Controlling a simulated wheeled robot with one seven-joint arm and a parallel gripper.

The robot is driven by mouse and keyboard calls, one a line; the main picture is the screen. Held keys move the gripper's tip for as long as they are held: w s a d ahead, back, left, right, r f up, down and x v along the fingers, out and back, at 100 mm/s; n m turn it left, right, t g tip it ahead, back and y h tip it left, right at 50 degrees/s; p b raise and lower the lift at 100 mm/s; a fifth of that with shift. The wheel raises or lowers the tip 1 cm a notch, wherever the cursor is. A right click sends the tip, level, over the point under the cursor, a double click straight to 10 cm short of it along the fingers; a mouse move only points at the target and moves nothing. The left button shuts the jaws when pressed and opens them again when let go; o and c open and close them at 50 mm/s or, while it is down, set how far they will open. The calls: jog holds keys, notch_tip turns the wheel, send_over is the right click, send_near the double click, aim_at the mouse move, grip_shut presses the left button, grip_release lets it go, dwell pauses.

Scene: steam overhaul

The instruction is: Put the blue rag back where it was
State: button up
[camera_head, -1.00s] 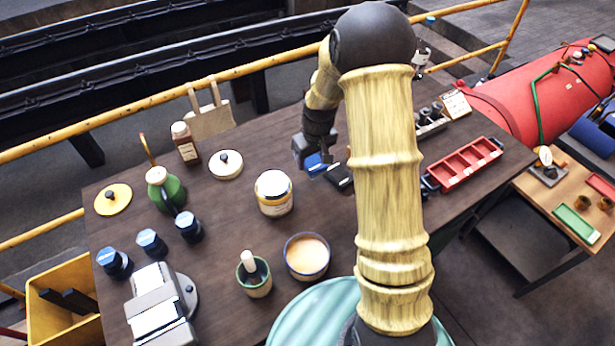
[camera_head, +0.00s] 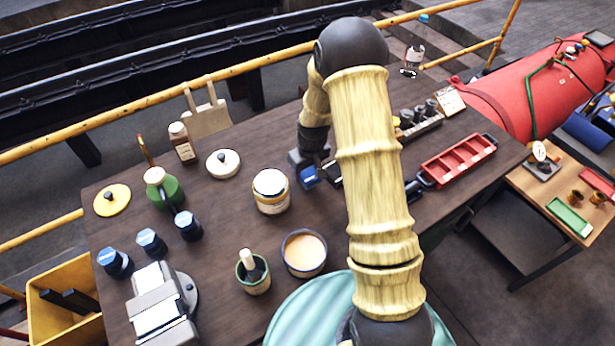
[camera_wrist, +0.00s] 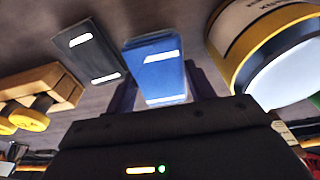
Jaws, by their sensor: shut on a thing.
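The blue rag (camera_head: 309,177) is a folded blue block with white stripes in the wrist view (camera_wrist: 155,68). My gripper (camera_head: 304,164) is shut on it, with a dark finger on either side in the wrist view. The gripper points down over the middle of the dark table. Whether the rag touches the tabletop I cannot tell. A similar black folded piece (camera_wrist: 88,50) with white stripes lies beside the blue rag, apart from it. In the head view this black piece (camera_head: 335,174) is partly hidden by my arm.
A white-lidded jar (camera_head: 271,191) with a yellow band stands close to the left of the gripper. A red compartment tray (camera_head: 458,162) and a rack of dark parts (camera_head: 418,124) are to the right. A cream-filled bowl (camera_head: 304,253) stands nearer. Bare table lies between jar and bowl.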

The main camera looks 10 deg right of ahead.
aim_at(308, 178)
jog(key=shift+d+f, duration=0.2)
jog(key=shift+f, duration=0.15)
jog(key=shift+w+f+p, duration=0.1)
jog(key=shift+f+p, duration=0.5)
jog(key=shift+f, duration=1.1)
jog(key=shift+f, duration=0.2)
jog(key=o, duration=0.9)
jog(key=shift+r, duration=0.1)
jog(key=shift+r+b, duration=0.3)
jog(key=shift+r, duration=0.4)
jog(key=r, duration=0.3)
jog(key=s+r+b, duration=0.1)
jog(key=r, duration=0.2)
jog(key=r+b, duration=0.1)
jog(key=r, duration=0.2)
jog(key=shift+s+d+r, duration=0.2)
jog(key=shift+s+d, duration=0.05)
jog(key=shift+s, duration=0.05)
jog(key=shift+s+r+b, duration=0.1)
jog(key=shift+r+b, duration=0.2)
jog(key=shift+r, duration=0.35)
